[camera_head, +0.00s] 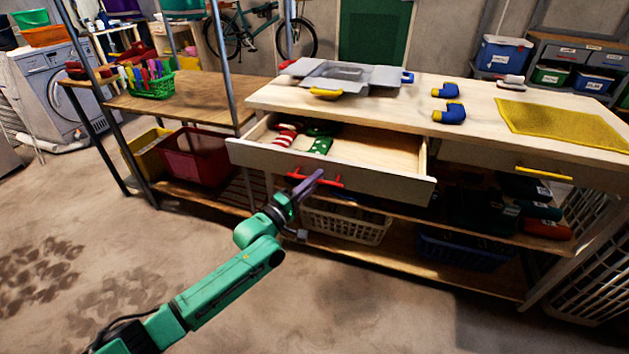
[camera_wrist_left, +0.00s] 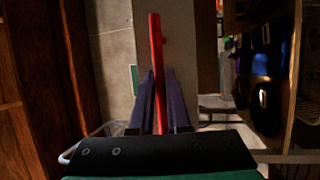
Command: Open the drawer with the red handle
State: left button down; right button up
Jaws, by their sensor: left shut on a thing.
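The drawer (camera_head: 390,184) with the red handle stands pulled out from the light wooden workbench, and its inside shows. Red-striped and green spotted socks lie in its left part; the rest of it is bare. My left gripper (camera_head: 312,181) is at the drawer front and shut on the red handle (camera_head: 329,182). In the left wrist view the red handle (camera_wrist_left: 157,60) runs between the two purple fingers of the left gripper (camera_wrist_left: 158,100). My right gripper is not in view.
A second drawer with a yellow handle (camera_head: 543,173) is shut at the right. A white basket (camera_head: 345,221) and a blue basket (camera_head: 460,252) sit on the shelf below. A grey tray (camera_head: 345,76) and a yellow mat (camera_head: 565,124) lie on the bench top. Open floor lies in front.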

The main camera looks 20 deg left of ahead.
pick_arm(q)
jog(key=shift+s, duration=0.3)
jog(key=c, duration=0.9)
grip_release()
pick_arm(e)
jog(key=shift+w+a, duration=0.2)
pick_arm(q)
jog(key=shift+s+a, duration=0.1)
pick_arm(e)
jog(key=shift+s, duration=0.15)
pick_arm(q)
jog(key=p+v, duration=0.1)
jog(key=v, duration=1.3)
jog(key=shift+s+f, duration=0.1)
jog(key=shift+s, duration=0.05)
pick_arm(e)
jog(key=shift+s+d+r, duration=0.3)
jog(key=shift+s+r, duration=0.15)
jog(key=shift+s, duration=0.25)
